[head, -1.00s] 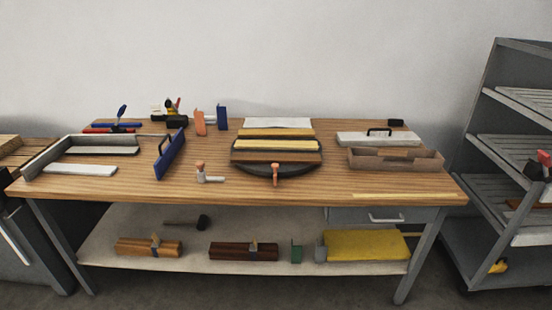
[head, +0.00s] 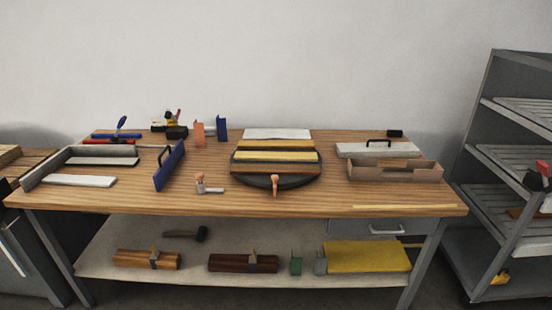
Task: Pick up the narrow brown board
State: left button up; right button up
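A dark brown narrow board (head: 275,169) lies across the front of a round black stand (head: 276,182) at the middle of the workbench. Behind it on the same stand are a pale yellow board (head: 274,157), a tan-brown strip (head: 276,145) and a white board (head: 277,134). The boards lie side by side, running left to right. An orange-handled clamp (head: 275,184) stands at the stand's front edge. Neither of my grippers shows in the head view.
The wooden workbench (head: 300,202) has free room in front of the stand. A blue plate (head: 169,166) and a small clamp (head: 200,183) stand left of it. A brown box (head: 394,172) is at right. A grey shelf rack (head: 494,150) stands beyond the bench.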

aim_at(262, 170)
jog(key=z, duration=0.35)
jog(key=i+j+z, duration=0.1)
jog(key=z, duration=0.2)
jog(key=j+z, duration=0.15)
jog(key=z, duration=0.2)
jog(key=i+j+z, duration=0.1)
jog(key=j+z, duration=0.2)
jog(key=j, duration=0.2)
jog(key=j+z, duration=0.25)
jog(key=j, duration=0.3)
jog(key=i, duration=0.05)
